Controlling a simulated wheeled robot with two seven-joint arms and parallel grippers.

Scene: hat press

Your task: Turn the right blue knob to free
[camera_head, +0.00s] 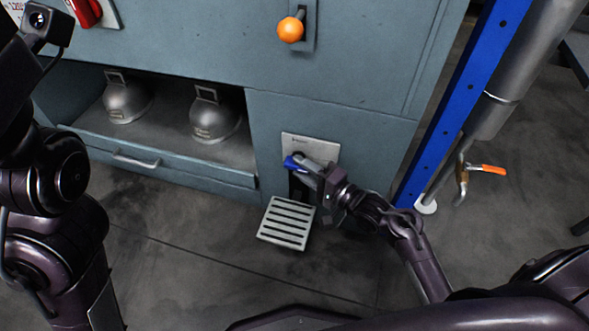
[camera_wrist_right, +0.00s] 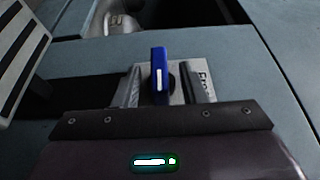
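A blue knob (camera_head: 291,162) sits on a pale metal plate (camera_head: 327,150) low on the front of the grey-blue cabinet. In the right wrist view the knob (camera_wrist_right: 160,75) stands upright in the picture, with a white line on its face. Lettering starting "Fre" shows on the plate to its right. My right gripper (camera_head: 303,166) is at the knob. In the wrist view its two fingers (camera_wrist_right: 166,88) are apart, one on each side of the knob, with gaps showing. My left arm is at the left edge; its fingers do not show.
A slotted foot pedal (camera_head: 287,222) sticks out below the knob. An orange ball lever (camera_head: 291,29) is above. Two metal domes (camera_head: 126,101) (camera_head: 213,119) stand in the open bay at left. A blue post (camera_head: 463,98) and an orange-handled valve (camera_head: 484,169) are at right.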

